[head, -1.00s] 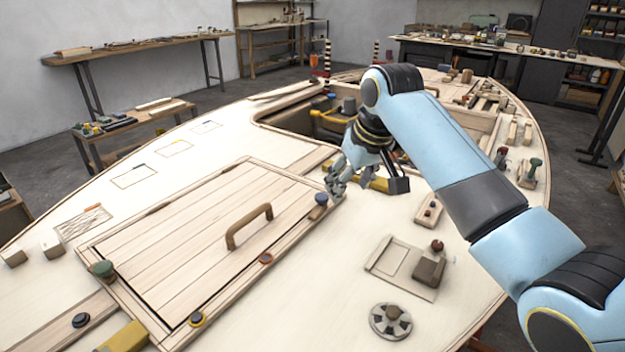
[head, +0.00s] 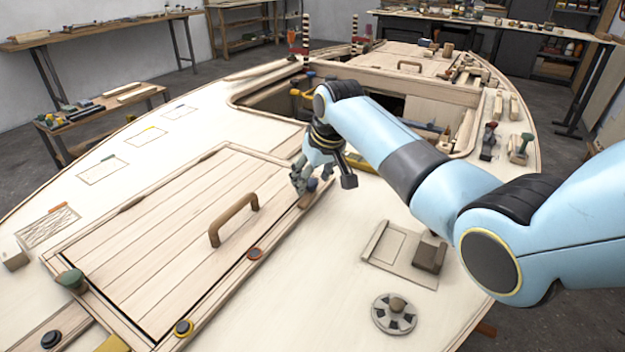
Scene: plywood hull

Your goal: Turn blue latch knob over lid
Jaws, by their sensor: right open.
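The wooden lid (head: 165,235) lies flat and closed in its frame on the deck, with a brown arched handle (head: 233,220) on it. The blue latch knob (head: 312,185) is at the lid's far right corner, mostly hidden by my right gripper. A short wooden latch piece (head: 306,201) shows just below the fingers. My right gripper (head: 305,181) is open, pointing down, with its fingers around or right beside the knob; I cannot tell whether they touch it. My left gripper is not in view.
An open hatch (head: 390,105) lies beyond my arm. A round vented fitting (head: 394,313) and a brown block (head: 429,257) stand on the right deck.

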